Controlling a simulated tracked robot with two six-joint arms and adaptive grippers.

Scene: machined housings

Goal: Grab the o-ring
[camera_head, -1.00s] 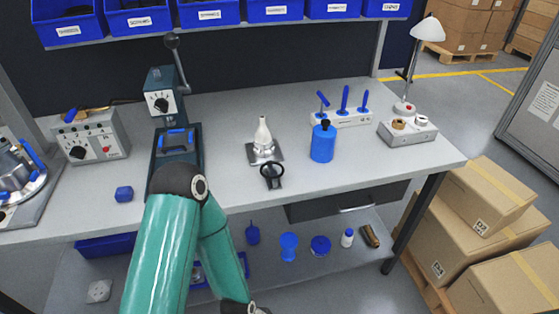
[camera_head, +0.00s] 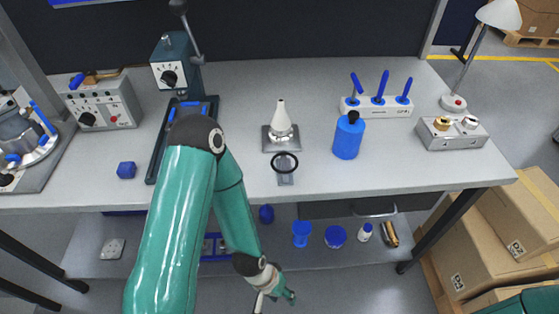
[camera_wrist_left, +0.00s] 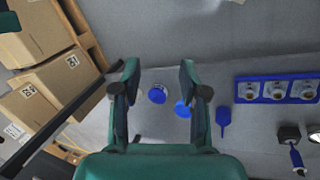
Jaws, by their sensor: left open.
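The o-ring (camera_head: 284,162) is a black ring on a small grey holder (camera_head: 285,179) near the front edge of the workbench, just in front of a white cone (camera_head: 281,118) on a square metal base. My left gripper (camera_head: 276,292) is low, in front of the bench and below its top, well apart from the o-ring. In the left wrist view the left gripper (camera_wrist_left: 159,78) has its two fingers wide apart with nothing between them. The o-ring does not show in that view. My right gripper is not in view.
A blue bottle (camera_head: 348,136) stands right of the o-ring. The lower shelf (camera_head: 330,262) holds a blue cup (camera_head: 301,233) and other small items.

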